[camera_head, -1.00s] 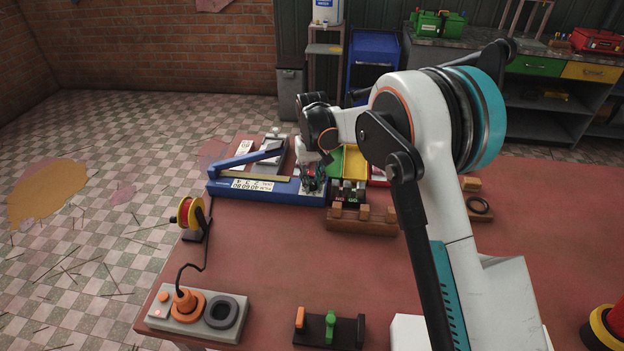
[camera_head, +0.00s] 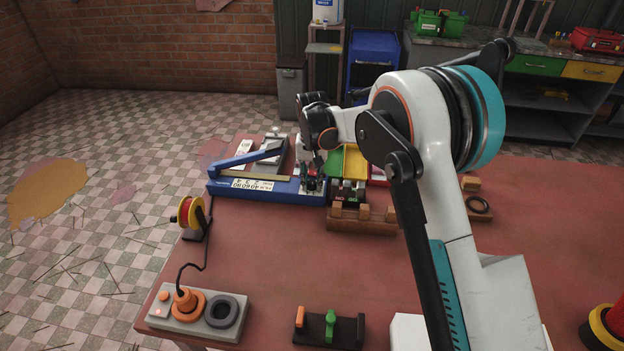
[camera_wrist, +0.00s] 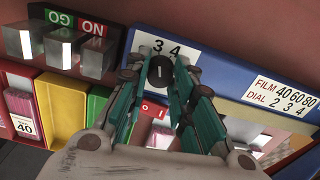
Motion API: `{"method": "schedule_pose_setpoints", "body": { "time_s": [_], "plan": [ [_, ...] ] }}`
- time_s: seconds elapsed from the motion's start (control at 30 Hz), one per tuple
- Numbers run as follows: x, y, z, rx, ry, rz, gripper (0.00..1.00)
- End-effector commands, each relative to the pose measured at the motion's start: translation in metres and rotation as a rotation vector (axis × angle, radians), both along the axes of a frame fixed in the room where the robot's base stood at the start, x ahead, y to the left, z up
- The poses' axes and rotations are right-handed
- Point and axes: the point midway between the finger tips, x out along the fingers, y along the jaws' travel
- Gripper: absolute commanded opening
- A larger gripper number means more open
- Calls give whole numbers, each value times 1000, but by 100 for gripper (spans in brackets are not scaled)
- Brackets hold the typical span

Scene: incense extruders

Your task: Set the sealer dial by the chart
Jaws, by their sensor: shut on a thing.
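The blue sealer (camera_head: 255,187) lies at the back left of the table with its long arm raised. Its black dial (camera_wrist: 160,74) has a white mark and sits between my fingertips. My gripper (camera_wrist: 161,80) is shut on the dial; it also shows over the sealer's right end in the head view (camera_head: 312,180). The numbers 3 and 4 show above the dial; other numbers are hidden by my fingers. The mark looks to point roughly at 3. The chart (camera_wrist: 281,96) on the sealer pairs film 40, 60, 80 with dial 2, 3, 4.
A rack with GO and NO labels (camera_wrist: 76,27) and metal blocks stands beside the dial. Yellow (camera_wrist: 63,107) and green bins adjoin a pink stack tagged 40 (camera_wrist: 23,112). A wooden rack (camera_head: 362,221) stands in front. The table's middle is clear.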

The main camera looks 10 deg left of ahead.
Motion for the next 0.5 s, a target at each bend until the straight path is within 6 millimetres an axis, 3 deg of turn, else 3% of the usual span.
{"method": "schedule_pose_setpoints", "body": {
  "time_s": [0.1, 0.13, 0.2, 0.5],
  "plan": [
    [1, 0, 0, 1, -2, 0, 0],
    [1, 0, 0, 1, -2, 0, 29],
    [1, 0, 0, 1, -2, 1, 43],
    [0, 0, 0, 0, -1, 1, 43]
  ]
}}
